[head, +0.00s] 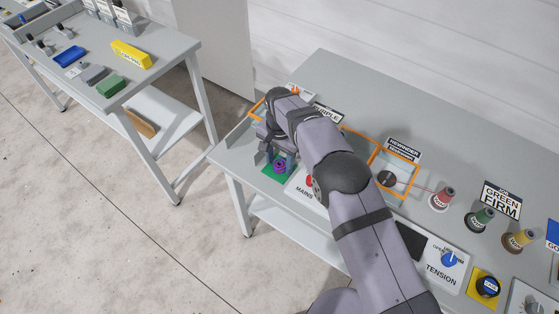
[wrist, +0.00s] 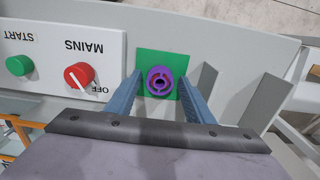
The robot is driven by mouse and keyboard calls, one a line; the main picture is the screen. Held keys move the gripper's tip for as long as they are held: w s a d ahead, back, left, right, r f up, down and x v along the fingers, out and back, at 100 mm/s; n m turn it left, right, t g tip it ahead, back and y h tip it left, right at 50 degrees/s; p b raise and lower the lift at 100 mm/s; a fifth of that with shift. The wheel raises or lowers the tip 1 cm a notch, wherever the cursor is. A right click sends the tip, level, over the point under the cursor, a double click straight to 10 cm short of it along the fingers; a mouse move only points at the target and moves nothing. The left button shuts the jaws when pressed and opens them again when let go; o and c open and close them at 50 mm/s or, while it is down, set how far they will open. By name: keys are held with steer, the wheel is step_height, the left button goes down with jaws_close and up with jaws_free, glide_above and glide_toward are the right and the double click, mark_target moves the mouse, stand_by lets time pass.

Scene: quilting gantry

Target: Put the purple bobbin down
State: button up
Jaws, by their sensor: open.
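The purple bobbin (wrist: 159,82) sits on a green square pad (wrist: 146,57) near the edge of the grey table. In the head view the bobbin (head: 280,165) shows on the green pad (head: 270,175), partly hidden by my gripper. My gripper (wrist: 158,85) is open. Its two blue-grey fingers stand on either side of the bobbin, with a gap to each side in the wrist view. In the head view my gripper (head: 277,160) is low over the pad.
A mains panel with a red knob (wrist: 78,75) and a green start button (wrist: 19,66) lies beside the pad. Orange-framed areas (head: 372,172), thread cones (head: 441,199) and a tension panel (head: 447,262) stand along the table. A second table (head: 165,55) is at the left.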

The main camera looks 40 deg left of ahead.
mark_target(282, 164)
step_height(282, 164, up, 12)
steer(key=b, duration=0.3)
stand_by(0.3)
steer(key=w+d+r, duration=0.1)
steer(key=w+d, duration=0.2)
steer(key=d, duration=1)
steer(key=w+d+r, duration=0.2)
steer(key=w+d, duration=0.1)
steer(key=d, duration=1)
steer(key=s+d+f, duration=0.2)
steer(key=s+d, duration=0.7)
steer(key=d, duration=0.1)
steer(key=s+d+f, duration=0.3)
steer(key=s+d, duration=0.6)
steer(key=d, duration=0.2)
steer(key=shift+f, duration=0.2)
